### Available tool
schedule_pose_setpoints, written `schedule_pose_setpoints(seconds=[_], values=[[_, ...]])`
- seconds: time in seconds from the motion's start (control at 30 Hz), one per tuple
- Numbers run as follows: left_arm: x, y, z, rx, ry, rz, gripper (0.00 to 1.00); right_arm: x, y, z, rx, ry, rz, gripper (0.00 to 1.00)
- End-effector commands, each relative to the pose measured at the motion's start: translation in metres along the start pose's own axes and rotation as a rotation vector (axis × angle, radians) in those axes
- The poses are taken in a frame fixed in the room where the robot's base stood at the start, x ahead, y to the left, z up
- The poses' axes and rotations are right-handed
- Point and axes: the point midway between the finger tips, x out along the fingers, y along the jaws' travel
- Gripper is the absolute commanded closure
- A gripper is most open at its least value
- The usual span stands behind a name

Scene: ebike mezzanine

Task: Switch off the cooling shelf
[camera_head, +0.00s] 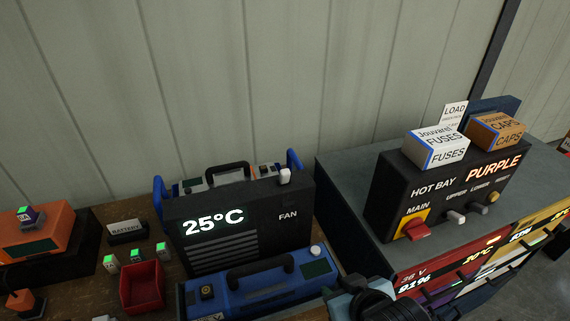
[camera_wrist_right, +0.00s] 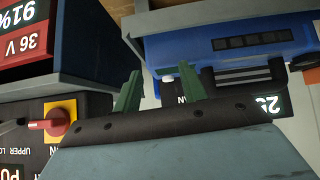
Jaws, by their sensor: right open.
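A black control box (camera_head: 395,185) stands on the grey cabinet, marked HOT BAY and PURPLE. It carries a red MAIN knob (camera_head: 416,229) on a yellow plate and small grey switches, marked UPPER (camera_head: 456,216) and LOWER (camera_head: 478,208), with another further right whose label I cannot read. The red knob also shows in the right wrist view (camera_wrist_right: 48,125), left of my fingers. No label reading cooling shelf is legible. My right gripper (camera_wrist_right: 160,90) is open and empty, its green fingers apart. In the head view my right arm is at the bottom edge, below the knob. My left gripper is not in view.
The cabinet (camera_head: 352,185) has coloured display fronts. Left of it stand a black FAN unit (camera_head: 262,225) reading 25°C, a blue case (camera_head: 230,292) and a red bin (camera_head: 141,290).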

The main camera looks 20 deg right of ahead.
Motion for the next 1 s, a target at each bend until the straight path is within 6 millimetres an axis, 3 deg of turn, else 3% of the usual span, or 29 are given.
schedule_pose_setpoints(seconds=[0.2,0.4,0.67,1.0], values=[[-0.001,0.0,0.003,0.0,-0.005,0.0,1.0,-0.003,-0.01,-0.077,0.044,0.353,0.022,0.58],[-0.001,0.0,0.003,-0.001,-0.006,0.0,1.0,-0.02,-0.024,-0.136,0.057,0.657,0.012,0.58],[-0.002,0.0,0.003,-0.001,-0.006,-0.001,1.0,-0.031,-0.033,-0.165,0.052,0.804,-0.003,0.58],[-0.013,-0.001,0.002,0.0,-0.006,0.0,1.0,0.005,-0.031,-0.205,0.052,0.805,-0.001,0.58]])
